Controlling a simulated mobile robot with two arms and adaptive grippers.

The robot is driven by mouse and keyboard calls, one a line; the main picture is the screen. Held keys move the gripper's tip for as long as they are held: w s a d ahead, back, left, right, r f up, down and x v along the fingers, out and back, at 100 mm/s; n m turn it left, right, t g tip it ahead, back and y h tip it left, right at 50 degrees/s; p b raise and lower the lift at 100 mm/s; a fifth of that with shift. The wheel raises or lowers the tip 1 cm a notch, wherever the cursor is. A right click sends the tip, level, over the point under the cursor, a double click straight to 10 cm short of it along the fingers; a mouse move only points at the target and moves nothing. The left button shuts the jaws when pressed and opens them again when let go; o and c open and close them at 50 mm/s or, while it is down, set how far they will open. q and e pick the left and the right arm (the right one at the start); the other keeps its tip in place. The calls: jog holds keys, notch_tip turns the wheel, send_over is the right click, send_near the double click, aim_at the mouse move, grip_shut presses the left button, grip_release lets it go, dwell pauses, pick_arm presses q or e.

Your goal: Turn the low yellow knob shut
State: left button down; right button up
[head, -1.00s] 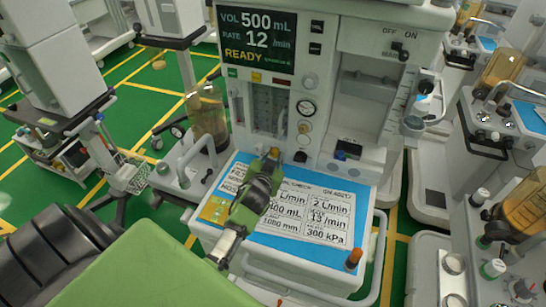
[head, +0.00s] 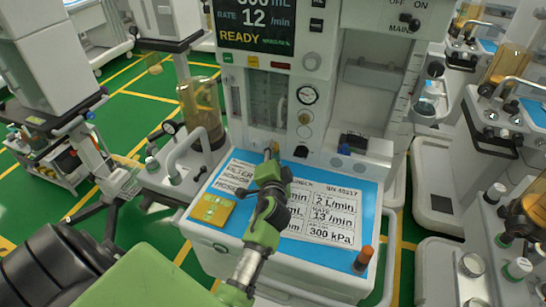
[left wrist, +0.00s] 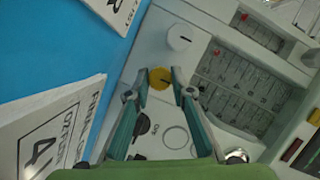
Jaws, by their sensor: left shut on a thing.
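The low yellow knob (left wrist: 160,78) sits on the pale lower panel of the anaesthesia machine. In the left wrist view it lies between the fingertips of my left gripper (left wrist: 161,84), which is shut on it. A dark pointer mark shows on its face. In the head view my left gripper (head: 271,160) reaches over the worktop to the foot of the machine's front, and its green fingers mostly hide the knob. My right gripper is not in view.
A white knob (left wrist: 180,36) and a black knob (left wrist: 142,122) are close beside the fingers. Below my arm is the blue worktop (head: 368,200) with a printed check card (head: 322,208), a yellow pad (head: 212,209) and an orange-topped post (head: 365,258). A flowmeter panel (head: 268,98) stands above.

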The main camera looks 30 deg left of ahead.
pick_arm(q)
jog(key=shift+m, duration=0.3)
jog(key=c, duration=1.8)
grip_release()
